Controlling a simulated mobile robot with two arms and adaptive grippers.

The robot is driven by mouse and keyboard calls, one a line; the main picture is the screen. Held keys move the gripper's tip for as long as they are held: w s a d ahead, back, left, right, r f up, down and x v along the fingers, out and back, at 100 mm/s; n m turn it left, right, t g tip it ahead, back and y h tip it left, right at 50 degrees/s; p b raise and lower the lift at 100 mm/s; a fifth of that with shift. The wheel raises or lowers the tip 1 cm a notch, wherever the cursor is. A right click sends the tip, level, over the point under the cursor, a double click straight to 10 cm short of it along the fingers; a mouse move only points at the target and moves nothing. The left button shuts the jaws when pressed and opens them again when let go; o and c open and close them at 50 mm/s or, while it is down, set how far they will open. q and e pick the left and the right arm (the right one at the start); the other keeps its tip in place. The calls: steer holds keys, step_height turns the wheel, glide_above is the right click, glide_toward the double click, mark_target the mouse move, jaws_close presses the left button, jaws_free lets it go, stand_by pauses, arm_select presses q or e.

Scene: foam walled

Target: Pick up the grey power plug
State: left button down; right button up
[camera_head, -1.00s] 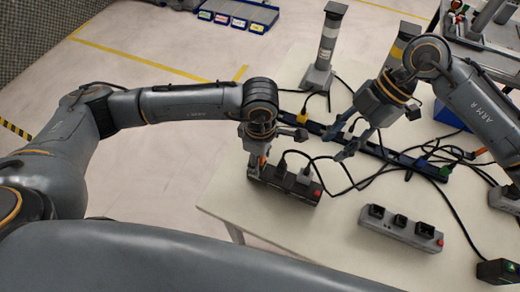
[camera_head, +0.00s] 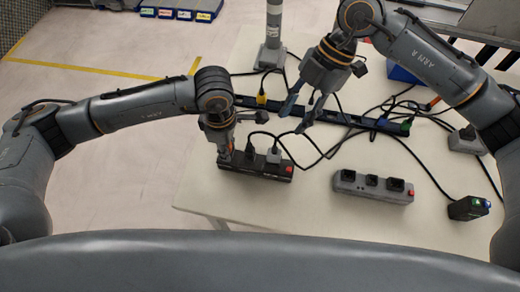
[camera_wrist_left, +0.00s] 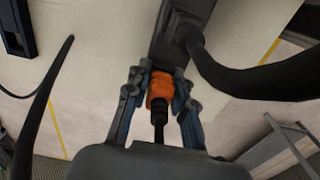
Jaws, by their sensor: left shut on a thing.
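My left gripper (camera_head: 226,153) is at the left end of a dark power strip (camera_head: 255,168) on the table. In the left wrist view its two fingers (camera_wrist_left: 157,105) are shut on an orange plug (camera_wrist_left: 159,86), with a black cable running back between them. The orange plug meets the strip; I cannot tell whether it is fully seated. A grey power plug (camera_head: 273,155) sits in the same strip towards its right end, with a black plug (camera_head: 251,152) between it and my left gripper. My right gripper (camera_head: 297,117) is open and empty above the table, behind the strip.
A light grey power strip (camera_head: 372,190) with several black sockets and a red switch lies to the right. A long dark blue strip (camera_head: 355,121) crosses behind. Loose black cables cover the middle. A black box (camera_head: 468,208) stands at right. The table's front left is clear.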

mark_target(275, 142)
steer(key=s+a+r+n+t+h, duration=0.1)
steer(key=n, duration=0.1)
steer(key=s+a+r+n+t+h, duration=0.1)
steer(key=n, duration=0.1)
steer(key=s+a+r+n+t+h, duration=0.1)
steer(key=r+n, duration=0.1)
steer(key=n, duration=0.1)
steer(key=shift+s+a, duration=0.1)
steer(key=shift+a, duration=0.3)
step_height(275, 142, down, 6)
steer(key=n+t+h, duration=0.1)
steer(key=n, duration=0.2)
steer(key=shift+s+d+f+t, duration=0.1)
steer(key=shift+t, duration=0.2)
steer(key=shift+f, duration=2.65)
jaws_close()
